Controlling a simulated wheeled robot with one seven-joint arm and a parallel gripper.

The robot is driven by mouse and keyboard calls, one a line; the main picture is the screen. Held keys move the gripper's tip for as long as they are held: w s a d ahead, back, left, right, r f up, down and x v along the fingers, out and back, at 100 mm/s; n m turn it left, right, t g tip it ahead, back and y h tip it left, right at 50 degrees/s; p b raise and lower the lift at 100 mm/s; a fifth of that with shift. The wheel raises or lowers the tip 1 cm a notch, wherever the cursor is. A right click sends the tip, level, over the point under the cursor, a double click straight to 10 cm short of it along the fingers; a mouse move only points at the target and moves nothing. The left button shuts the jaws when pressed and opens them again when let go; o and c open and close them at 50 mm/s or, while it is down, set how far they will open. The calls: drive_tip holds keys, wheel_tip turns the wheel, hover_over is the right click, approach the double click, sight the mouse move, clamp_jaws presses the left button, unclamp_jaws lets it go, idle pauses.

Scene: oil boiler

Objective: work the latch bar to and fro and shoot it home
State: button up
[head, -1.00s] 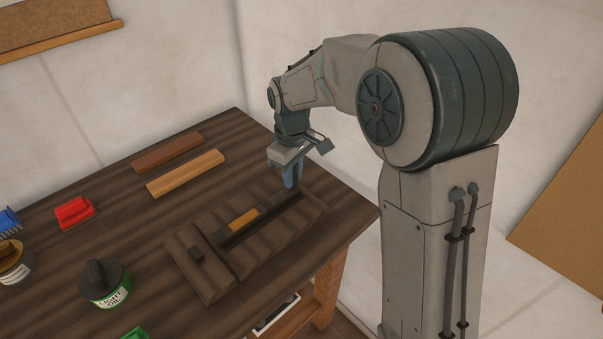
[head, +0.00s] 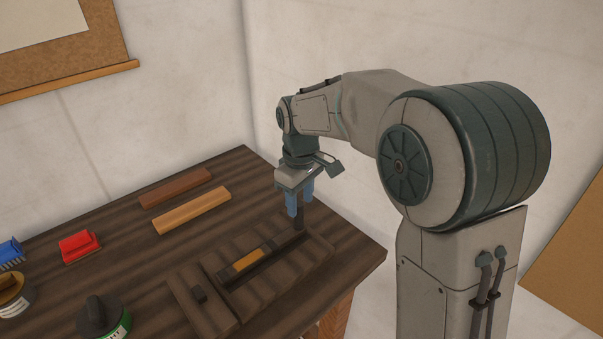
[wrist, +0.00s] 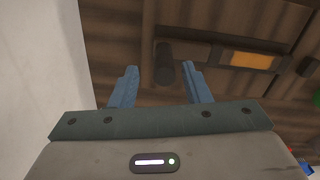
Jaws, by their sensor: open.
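The latch bar (head: 272,250) is a dark bar lying in a slotted, ribbed wooden base (head: 318,258), with an orange patch (head: 247,260) on or beside it. A dark upright handle (head: 299,224) stands at its right end. My gripper (head: 299,208) points down over this handle, its blue fingers open. In the wrist view the handle (wrist: 166,64) shows between the two fingertips (wrist: 160,72), apart from both, nearer the right one. The orange patch (wrist: 252,60) lies to the right there. I cannot tell how far down the fingers reach along the handle.
A separate dark plate with a small block (head: 199,294) lies left of the base. Two wooden strips (head: 185,210) lie behind it. Walls are behind the bench.

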sight(299, 213)
wheel_tip(299, 213, up, 10)
drive_tip(key=shift+f, duration=0.2)
drive_tip(key=m+b, duration=0.1)
drive_tip(key=m, duration=0.2)
drive_tip(key=shift+f+b, duration=0.25)
drive_tip(key=shift+b, duration=0.1)
drive_tip(key=m, duration=0.3)
drive_tip(key=m+b, duration=0.1)
drive_tip(key=m, duration=0.1)
drive_tip(key=shift+s+a+r+m, duration=0.1)
drive_tip(key=shift+a+m, duration=0.1)
drive_tip(key=shift+m, duration=0.2)
wheel_tip(299, 213, down, 14)
drive_tip(key=shift+r+b, duration=0.2)
drive_tip(key=shift+b, duration=0.35)
clamp_jaws()
